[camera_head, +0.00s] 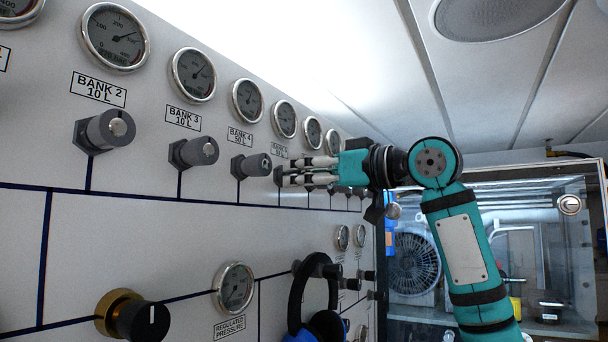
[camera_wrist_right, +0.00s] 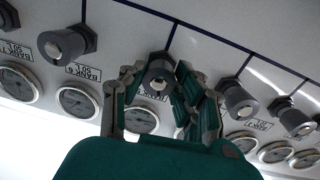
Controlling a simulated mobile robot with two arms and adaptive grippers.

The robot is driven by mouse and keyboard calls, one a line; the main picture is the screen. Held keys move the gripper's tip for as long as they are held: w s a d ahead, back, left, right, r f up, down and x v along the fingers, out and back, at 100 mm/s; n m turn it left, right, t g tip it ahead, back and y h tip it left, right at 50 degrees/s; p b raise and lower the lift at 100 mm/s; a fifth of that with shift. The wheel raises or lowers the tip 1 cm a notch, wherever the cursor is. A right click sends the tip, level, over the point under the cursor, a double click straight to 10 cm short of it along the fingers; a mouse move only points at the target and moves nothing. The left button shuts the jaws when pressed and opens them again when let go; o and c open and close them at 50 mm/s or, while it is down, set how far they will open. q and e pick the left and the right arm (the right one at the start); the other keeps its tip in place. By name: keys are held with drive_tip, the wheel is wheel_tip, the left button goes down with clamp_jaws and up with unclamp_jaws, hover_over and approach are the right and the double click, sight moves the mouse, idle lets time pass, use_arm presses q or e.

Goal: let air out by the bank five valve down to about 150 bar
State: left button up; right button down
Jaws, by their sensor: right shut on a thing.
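The bank five valve (camera_wrist_right: 158,75) is a grey round knob on the panel. In the wrist view it sits between the fingers of my right gripper (camera_wrist_right: 162,92), which is shut on it. In the head view my right gripper (camera_head: 308,172) reaches in from the right, its fingertips at the panel, and it mostly hides the knob. The bank five gauge (camera_head: 285,118) is round with a dark face and a chrome rim; its needle is too small to read. In the wrist view this gauge (camera_wrist_right: 141,121) is partly covered by my gripper. My left gripper is not in view.
Similar valves stand close by in the row, such as bank four (camera_head: 251,165) and bank three (camera_head: 196,152). A regulated pressure gauge (camera_head: 234,289), a brass-collared black knob (camera_head: 140,317) and a hanging black and blue headset (camera_head: 313,300) are lower. A glass-fronted cabinet (camera_head: 490,240) stands right.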

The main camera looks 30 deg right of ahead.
drive_tip(key=n, duration=1.3)
drive_tip(key=shift+d+r+y, duration=0.1)
drive_tip(key=shift+r+y, duration=0.05)
drive_tip(key=shift+y, duration=0.15)
idle(0.3)
drive_tip(key=c, duration=1.3)
unclamp_jaws()
drive_tip(key=shift+c, duration=0.2)
drive_tip(key=o, duration=0.4)
drive_tip(key=v, duration=1.2)
drive_tip(key=shift+f, duration=0.2)
